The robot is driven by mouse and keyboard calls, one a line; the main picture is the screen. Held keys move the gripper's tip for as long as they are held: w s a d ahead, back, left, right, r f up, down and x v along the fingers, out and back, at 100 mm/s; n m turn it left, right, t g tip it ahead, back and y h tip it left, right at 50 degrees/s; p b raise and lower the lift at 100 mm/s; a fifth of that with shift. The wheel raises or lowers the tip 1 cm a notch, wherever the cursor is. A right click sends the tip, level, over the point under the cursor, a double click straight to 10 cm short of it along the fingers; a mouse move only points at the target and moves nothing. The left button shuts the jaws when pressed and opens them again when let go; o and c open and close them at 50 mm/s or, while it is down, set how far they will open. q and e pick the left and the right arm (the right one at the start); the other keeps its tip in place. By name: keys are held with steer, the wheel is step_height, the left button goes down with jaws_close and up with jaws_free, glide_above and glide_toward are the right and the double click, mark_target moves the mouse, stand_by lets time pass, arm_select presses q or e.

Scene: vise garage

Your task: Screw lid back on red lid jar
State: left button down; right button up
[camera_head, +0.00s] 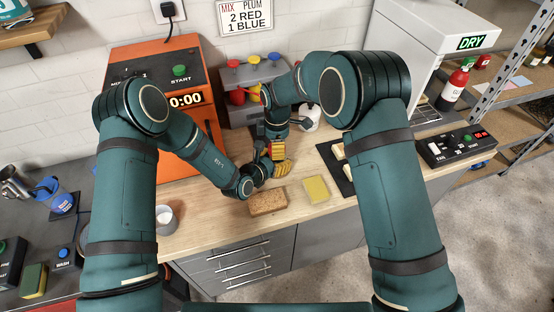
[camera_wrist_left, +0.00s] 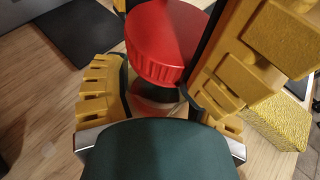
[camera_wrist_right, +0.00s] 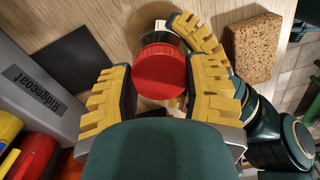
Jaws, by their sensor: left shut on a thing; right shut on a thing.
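The red ribbed lid (camera_wrist_left: 165,42) is between the yellow fingers of my right gripper (camera_wrist_right: 160,88), which is shut on it; the lid's top shows in the right wrist view (camera_wrist_right: 160,70). The clear jar (camera_wrist_left: 155,104) is just below the lid, between the fingers of my left gripper (camera_wrist_left: 160,110), which is shut on it. The lid lines up roughly over the jar; I cannot tell whether its thread is engaged. In the head view my right gripper (camera_head: 277,152) is above my left gripper (camera_head: 262,172), and they hide the jar and lid.
A brown block (camera_head: 268,202) and a yellow sponge (camera_head: 316,189) lie at the front of the wooden bench. An orange machine (camera_head: 150,60) and a grey dispenser (camera_head: 255,75) stand behind.

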steer(key=shift+m, duration=0.3)
steer(key=o, duration=1.2)
steer(key=shift+o, duration=0.2)
steer(key=shift+r, duration=2.3)
steer(key=shift+o, duration=0.2)
